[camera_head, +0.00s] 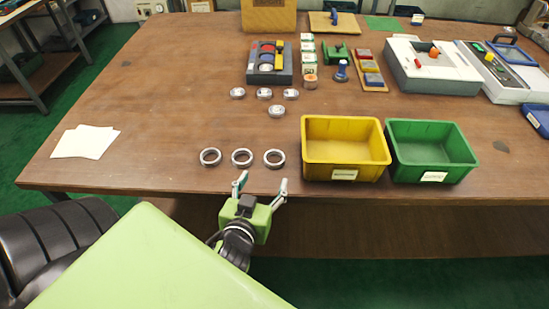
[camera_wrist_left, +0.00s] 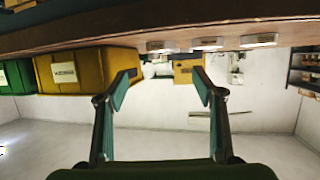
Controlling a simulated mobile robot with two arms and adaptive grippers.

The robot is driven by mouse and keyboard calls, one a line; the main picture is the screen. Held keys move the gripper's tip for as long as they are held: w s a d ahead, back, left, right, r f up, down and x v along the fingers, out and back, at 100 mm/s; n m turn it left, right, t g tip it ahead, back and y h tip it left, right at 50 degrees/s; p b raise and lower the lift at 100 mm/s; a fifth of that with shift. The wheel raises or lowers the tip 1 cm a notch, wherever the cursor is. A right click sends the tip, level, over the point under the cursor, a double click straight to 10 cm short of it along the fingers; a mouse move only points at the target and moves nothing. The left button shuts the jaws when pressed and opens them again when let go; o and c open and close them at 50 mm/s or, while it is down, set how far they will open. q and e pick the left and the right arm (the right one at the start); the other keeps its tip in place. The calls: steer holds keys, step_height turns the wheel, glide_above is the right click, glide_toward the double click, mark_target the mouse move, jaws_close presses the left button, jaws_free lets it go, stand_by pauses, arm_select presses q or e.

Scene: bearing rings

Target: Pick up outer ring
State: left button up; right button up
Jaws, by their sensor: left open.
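Three open metal rings stand in a row near the table's front edge: a left ring (camera_head: 201,158), a middle ring (camera_head: 233,158) and a right ring (camera_head: 265,158). They also show edge-on in the left wrist view, which looks upside down; one is the ring (camera_wrist_left: 208,43). My left gripper (camera_head: 262,184) is open and empty at the front edge, just in front of the middle and right rings, touching neither as far as I can see. Its spread fingers (camera_wrist_left: 165,80) show in the wrist view with nothing between them. My right gripper is not in view.
A yellow bin (camera_head: 343,171) and a green bin (camera_head: 432,172) stand right of the rings. Several small metal parts (camera_head: 264,94) lie behind them, with a tool tray (camera_head: 270,80) farther back. White paper (camera_head: 85,142) lies at left. The table's left half is mostly clear.

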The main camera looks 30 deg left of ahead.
arm_select(q)
glide_toward(274, 158)
steer(key=x, duration=0.3)
steer(key=shift+d+p, duration=0.1)
steer(key=shift+p, duration=0.2)
steer(key=p+x, duration=0.1)
steer(key=x, duration=0.4)
steer(key=shift+w, duration=0.1)
steer(key=shift+w+a+f, duration=0.15)
steer(key=shift+w+a, duration=0.05)
steer(key=shift+w, duration=0.2)
steer(key=shift+s, duration=0.1)
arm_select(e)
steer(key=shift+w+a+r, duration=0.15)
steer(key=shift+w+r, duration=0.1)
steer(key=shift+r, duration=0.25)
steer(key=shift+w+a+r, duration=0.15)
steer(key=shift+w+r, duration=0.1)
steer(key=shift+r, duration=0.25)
arm_select(q)
steer(key=c, duration=1.3)
